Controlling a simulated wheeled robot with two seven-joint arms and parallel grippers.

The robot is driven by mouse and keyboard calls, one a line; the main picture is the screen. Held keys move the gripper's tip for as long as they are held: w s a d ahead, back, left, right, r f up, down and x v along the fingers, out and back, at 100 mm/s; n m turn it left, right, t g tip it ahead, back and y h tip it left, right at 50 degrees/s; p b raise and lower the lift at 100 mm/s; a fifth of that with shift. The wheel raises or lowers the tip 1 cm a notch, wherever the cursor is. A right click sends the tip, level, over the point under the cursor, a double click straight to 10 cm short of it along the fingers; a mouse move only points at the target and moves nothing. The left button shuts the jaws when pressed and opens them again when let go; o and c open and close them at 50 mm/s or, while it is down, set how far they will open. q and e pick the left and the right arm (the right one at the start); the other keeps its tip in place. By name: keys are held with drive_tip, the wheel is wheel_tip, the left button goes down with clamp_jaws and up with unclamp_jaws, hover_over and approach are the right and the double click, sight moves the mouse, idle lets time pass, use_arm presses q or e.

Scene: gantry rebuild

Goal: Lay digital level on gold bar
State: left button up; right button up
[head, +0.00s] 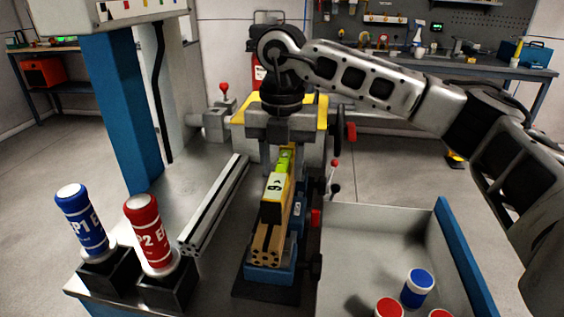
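The digital level (276,184), yellow-green and black with a pale display, is at the centre of the head view, lengthwise over the gold bar (266,240). The gold bar is a slotted extrusion with its near end facing me, seated in a blue fixture (268,275). The level looks to be on or just above the bar; I cannot tell if they touch. My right gripper (287,143) points down over the level's far end. Its fingertips are hard to make out, so its grip is unclear. My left gripper is not in view.
A grey aluminium extrusion (214,205) lies left of the fixture. A blue bottle (80,218) and a red bottle (147,232) stand in black holders at front left. A grey tray (375,235) at right holds blue and red-capped jars. A blue post (122,110) rises at left.

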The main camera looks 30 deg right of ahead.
drive_tip(key=shift+o, duration=0.5)
wheel_tip(320, 180, up, 16)
drive_tip(key=p, duration=0.1)
drive_tip(key=shift+p, duration=0.35)
idle(0.4)
